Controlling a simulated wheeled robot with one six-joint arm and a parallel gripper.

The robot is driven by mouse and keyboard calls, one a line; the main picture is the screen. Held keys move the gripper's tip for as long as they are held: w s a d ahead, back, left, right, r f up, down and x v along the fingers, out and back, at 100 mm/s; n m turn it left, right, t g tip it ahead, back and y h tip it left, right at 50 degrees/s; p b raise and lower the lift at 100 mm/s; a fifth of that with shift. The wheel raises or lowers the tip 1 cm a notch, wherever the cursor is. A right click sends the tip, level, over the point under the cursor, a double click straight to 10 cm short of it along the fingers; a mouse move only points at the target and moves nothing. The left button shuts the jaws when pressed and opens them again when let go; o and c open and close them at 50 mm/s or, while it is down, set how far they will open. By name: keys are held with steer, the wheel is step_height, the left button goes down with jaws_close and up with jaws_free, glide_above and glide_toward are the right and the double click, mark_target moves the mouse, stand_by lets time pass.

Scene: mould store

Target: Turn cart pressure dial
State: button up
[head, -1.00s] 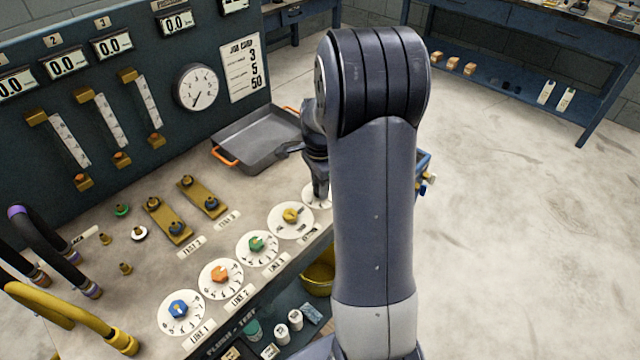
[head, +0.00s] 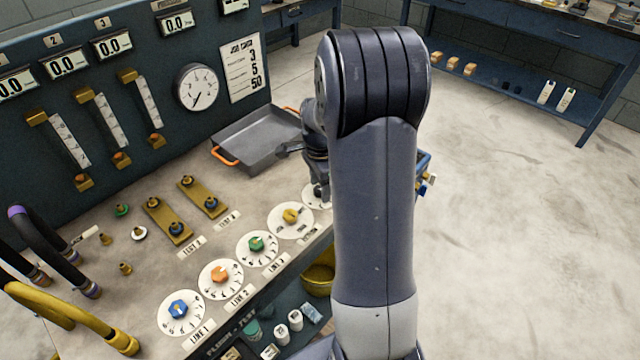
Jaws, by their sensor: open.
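A row of round white dials runs along the bench's front edge. They have a blue knob (head: 179,309), an orange knob (head: 220,274), a green knob (head: 257,243) and a yellow knob (head: 291,215). A fifth white dial (head: 309,199) at the right end is partly hidden by my arm. I cannot read which dial is the cart pressure one. My gripper (head: 319,187) is at this fifth dial, open, its fingers mostly hidden behind my arm. I cannot tell whether it touches the knob.
A grey tray with orange handles (head: 256,128) lies just left of my wrist. A round gauge (head: 197,88) and several digital displays are on the back panel. Brass valve blocks (head: 167,221) and hoses (head: 70,312) stand further left. A yellow bucket (head: 319,279) is below the bench edge.

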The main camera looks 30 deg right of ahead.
mark_target(320, 189)
step_height(320, 189, up, 11)
steer(key=shift+f, duration=0.15)
stand_by(0.4)
step_height(320, 189, down, 11)
steer(key=shift+r, duration=0.1)
stand_by(0.5)
